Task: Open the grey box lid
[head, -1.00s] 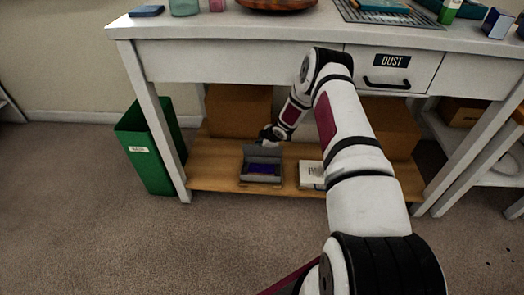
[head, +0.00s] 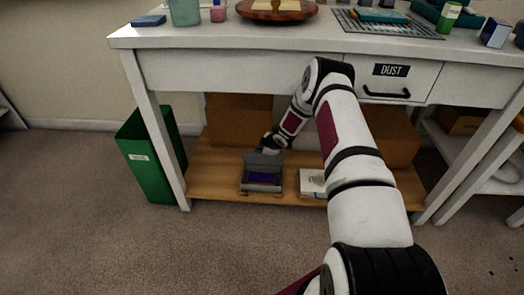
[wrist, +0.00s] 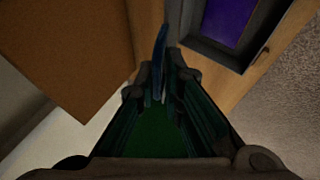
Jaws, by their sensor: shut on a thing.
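The grey box (head: 261,190) sits on the lower wooden shelf under the table. Its lid (head: 263,160) stands raised at the back, and purple contents (head: 263,179) show inside. My gripper (head: 266,148) is behind the lid's upper edge, small and partly hidden in the head view. In the wrist view, the fingers (wrist: 161,85) are closed on a thin upright panel (wrist: 159,58), which appears to be the lid seen edge-on. The open box (wrist: 240,52) with its purple inside lies at the upper right there.
A white box (head: 312,183) lies right of the grey box. Brown cartons (head: 238,120) stand behind on the shelf. A green bin (head: 149,160) is at the left table leg. A drawer marked DUST (head: 390,75) is above. Carpet in front is clear.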

